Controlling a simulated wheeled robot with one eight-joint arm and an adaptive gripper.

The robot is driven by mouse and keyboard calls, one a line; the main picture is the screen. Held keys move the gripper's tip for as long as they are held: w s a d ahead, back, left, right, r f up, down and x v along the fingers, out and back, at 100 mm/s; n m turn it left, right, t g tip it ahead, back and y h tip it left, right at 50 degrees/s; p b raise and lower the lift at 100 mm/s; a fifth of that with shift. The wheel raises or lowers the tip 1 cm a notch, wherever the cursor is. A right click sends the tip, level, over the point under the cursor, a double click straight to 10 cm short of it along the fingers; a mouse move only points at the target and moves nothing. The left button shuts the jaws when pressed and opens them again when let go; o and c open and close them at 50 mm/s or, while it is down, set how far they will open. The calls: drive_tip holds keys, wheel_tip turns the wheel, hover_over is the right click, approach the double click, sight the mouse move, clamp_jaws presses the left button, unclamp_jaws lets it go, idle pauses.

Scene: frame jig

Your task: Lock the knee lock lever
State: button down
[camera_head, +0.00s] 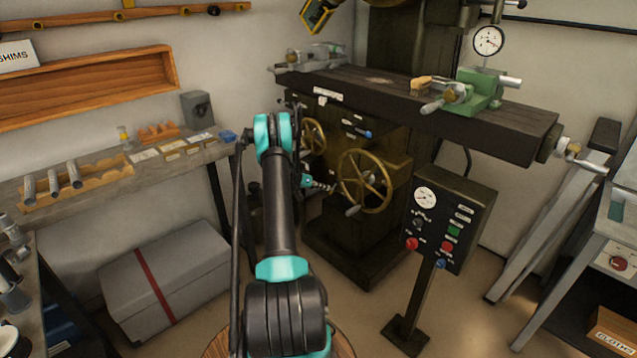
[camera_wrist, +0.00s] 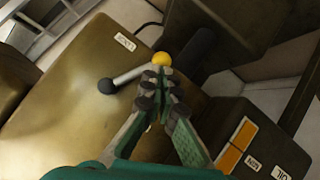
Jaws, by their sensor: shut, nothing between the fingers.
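In the wrist view a short lever (camera_wrist: 130,76) with a silver rod sits on an olive-brown machine face. It has a dark round end at left and a yellow ball (camera_wrist: 161,59) at its upper right end. I take it for the knee lock lever. My gripper (camera_wrist: 160,77) is shut and empty, its dark fingertips just below the yellow ball and overlapping the rod's right end in the picture. I cannot tell whether they touch. In the head view my gripper (camera_head: 320,186) is small beside the milling machine, and I cannot make out the lever there.
A label (camera_wrist: 126,39) sits above the lever, and a dark cylindrical grip (camera_wrist: 197,50) lies right of the fingertips. In the head view a brass handwheel (camera_head: 366,181) stands right of my gripper, with a control panel (camera_head: 449,220) further right. A grey chest (camera_head: 185,270) is at lower left.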

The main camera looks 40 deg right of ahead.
drive_tip(key=shift+s+d+f, duration=0.1)
drive_tip(key=shift+s+f, duration=0.65)
drive_tip(key=shift+f, duration=0.15)
drive_tip(key=shift+s, duration=0.15)
